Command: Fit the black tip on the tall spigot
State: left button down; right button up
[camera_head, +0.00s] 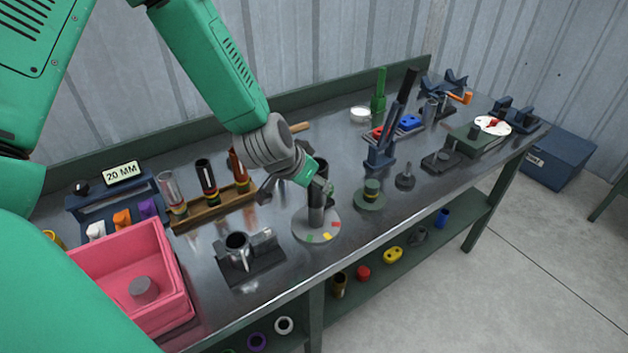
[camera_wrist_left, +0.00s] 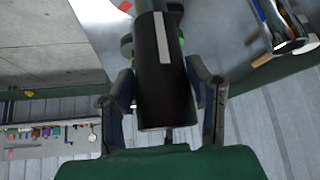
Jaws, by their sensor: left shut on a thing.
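The black tip (camera_wrist_left: 160,95) is a dark tube with a pale stripe, between the fingers of my left gripper (camera_wrist_left: 166,80) in the left wrist view. In the head view the gripper (camera_head: 325,186) is shut on the tip (camera_head: 319,165), which looks about upright. Directly below it a dark grey post (camera_head: 316,216), seemingly the tall spigot, stands on a round grey plate (camera_head: 301,229) with coloured patches. Tip and post look in line, but I cannot tell whether they touch or overlap. My right gripper is out of view.
A wooden rack (camera_head: 217,209) with several tubes stands left of the plate. A dark holder with a metal cup (camera_head: 240,250) and a pink bin (camera_head: 178,263) are at the front left. The bench's front edge is near.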

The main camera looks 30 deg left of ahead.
aim_at(309, 200)
pick_arm(q)
jog(key=shift+f, duration=0.15)
jog(key=shift+a+f, duration=0.1)
jog(key=shift+f, duration=0.2)
jog(key=shift+s+f+b, duration=0.1)
jog(key=shift+f+b, duration=2.05)
jog(key=shift+f, duration=0.65)
jog(key=c, duration=0.7)
grip_release()
jog(key=shift+r, duration=0.1)
jog(key=shift+r, duration=0.1)
